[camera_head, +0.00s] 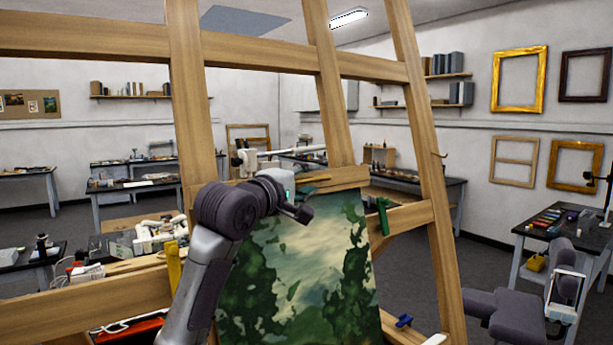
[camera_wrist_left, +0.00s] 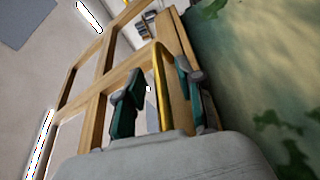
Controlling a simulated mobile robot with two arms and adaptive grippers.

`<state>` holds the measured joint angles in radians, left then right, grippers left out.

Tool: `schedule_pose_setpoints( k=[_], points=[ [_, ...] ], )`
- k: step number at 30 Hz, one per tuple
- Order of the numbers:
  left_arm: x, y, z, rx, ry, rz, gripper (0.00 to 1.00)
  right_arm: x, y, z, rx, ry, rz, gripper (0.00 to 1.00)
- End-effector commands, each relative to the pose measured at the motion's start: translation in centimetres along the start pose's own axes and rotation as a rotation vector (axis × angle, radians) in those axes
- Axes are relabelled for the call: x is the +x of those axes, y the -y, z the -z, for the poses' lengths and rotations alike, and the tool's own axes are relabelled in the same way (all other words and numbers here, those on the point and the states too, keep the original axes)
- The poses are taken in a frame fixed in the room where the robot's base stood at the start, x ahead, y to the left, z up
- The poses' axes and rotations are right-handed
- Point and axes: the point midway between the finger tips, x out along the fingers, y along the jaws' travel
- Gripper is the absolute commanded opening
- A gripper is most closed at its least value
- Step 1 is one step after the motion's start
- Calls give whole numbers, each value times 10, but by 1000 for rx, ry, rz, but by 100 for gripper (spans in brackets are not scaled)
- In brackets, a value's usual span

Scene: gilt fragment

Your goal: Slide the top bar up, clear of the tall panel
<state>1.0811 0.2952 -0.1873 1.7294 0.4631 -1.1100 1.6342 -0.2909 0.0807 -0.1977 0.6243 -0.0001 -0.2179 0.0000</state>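The tall panel (camera_head: 310,265) is a green and cream landscape painting standing on a wooden easel. The top bar (camera_head: 345,178) is a wooden crosspiece along the panel's upper edge. In the left wrist view the panel (camera_wrist_left: 255,70) fills the right side, with the bar (camera_wrist_left: 175,50) beside it. My left gripper (camera_head: 297,195) is at the bar, partly hidden by its own wrist. A gap shows by the left finger; contact at the right finger is unclear. My right gripper (camera_head: 565,290) is low at the right, apart from the easel.
The easel's uprights (camera_head: 322,75) and upper crosspiece (camera_head: 250,52) stand close around my left arm. A green clamp-like part (camera_head: 383,215) sits right of the panel. A cluttered bench (camera_head: 145,240) is behind at left. A dark table (camera_head: 560,222) stands at right.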

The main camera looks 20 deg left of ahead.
Motion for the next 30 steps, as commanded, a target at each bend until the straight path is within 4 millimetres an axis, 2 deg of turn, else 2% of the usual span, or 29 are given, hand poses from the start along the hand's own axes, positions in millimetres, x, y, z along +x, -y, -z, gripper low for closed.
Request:
schedule_pose_setpoints(
  k=[1,5,9,12,23,26,30],
  points=[
    [0,1,0,0,0,1,37,0,2,-9,0,13,2,0],
    [0,1,0,0,0,1,36,-1,3,-21,0,32,4,0],
    [0,1,0,0,0,1,12,0,3,-19,0,30,4,0],
    [0,1,0,0,0,1,0,0,3,-15,-1,24,3,0],
    [0,-1,0,0,0,1,0,0,2,-8,-3,11,3,0],
    [2,-14,5,-1,-3,-3,0,0,2,-8,-3,11,3,0],
    [5,-52,17,-2,-4,-12,0,0,3,-9,-3,13,3,0]
  ],
)
